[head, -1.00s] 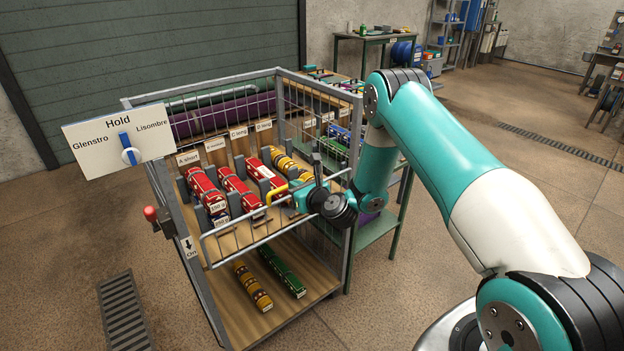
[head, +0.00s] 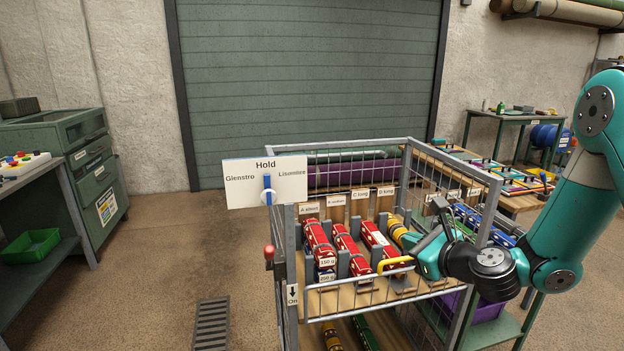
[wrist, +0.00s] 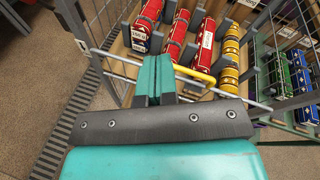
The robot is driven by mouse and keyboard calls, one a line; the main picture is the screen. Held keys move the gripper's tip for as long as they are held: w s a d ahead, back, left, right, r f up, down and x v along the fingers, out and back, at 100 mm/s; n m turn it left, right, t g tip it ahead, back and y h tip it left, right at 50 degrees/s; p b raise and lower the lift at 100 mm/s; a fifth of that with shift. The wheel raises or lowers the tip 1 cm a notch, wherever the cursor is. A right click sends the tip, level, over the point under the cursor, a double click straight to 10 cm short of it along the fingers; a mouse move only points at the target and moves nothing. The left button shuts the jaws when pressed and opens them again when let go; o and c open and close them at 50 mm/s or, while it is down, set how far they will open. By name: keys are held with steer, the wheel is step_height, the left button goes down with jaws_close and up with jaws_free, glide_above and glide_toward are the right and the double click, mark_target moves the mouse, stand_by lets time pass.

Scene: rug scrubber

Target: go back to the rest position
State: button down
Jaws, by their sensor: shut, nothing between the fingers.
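My gripper (wrist: 153,72) shows in the wrist view with its two teal fingers together and nothing between them. In the head view my gripper (head: 424,256) is at the front right of the wire cart (head: 352,147). It is beside a yellow handle (head: 396,263) on the cart's front rail. The yellow handle (wrist: 195,74) also shows in the wrist view, just right of the fingertips. I cannot tell whether they touch.
Red rolls (head: 318,240) and yellow rolls lie in labelled cart lanes. A "Hold" sign (head: 264,181) and a red-knobbed lever (head: 269,252) are on the cart's left. A table (head: 510,205) stands right behind; a workbench (head: 45,195) is left. Floor (head: 150,270) between is open.

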steer(key=s+a+r+n+g+y, duration=0.2)
steer(key=s+a+r+n+g, duration=0.3)
steer(key=n, duration=0.4)
steer(key=s+a+r+n+g+y, duration=0.2)
steer(key=s+a+n+g, duration=0.1)
steer(key=s+a+n, duration=0.45)
steer(key=s+d+r+n+g+h, duration=0.1)
steer(key=s+n+g+h, duration=0.2)
steer(key=s+n, duration=0.6)
steer(key=s+d+r+n+g+h, duration=0.2)
steer(key=s+n+h, duration=0.1)
steer(key=s+n, duration=0.6)
steer(key=shift+s+g, duration=0.4)
steer(key=shift+s, duration=0.5)
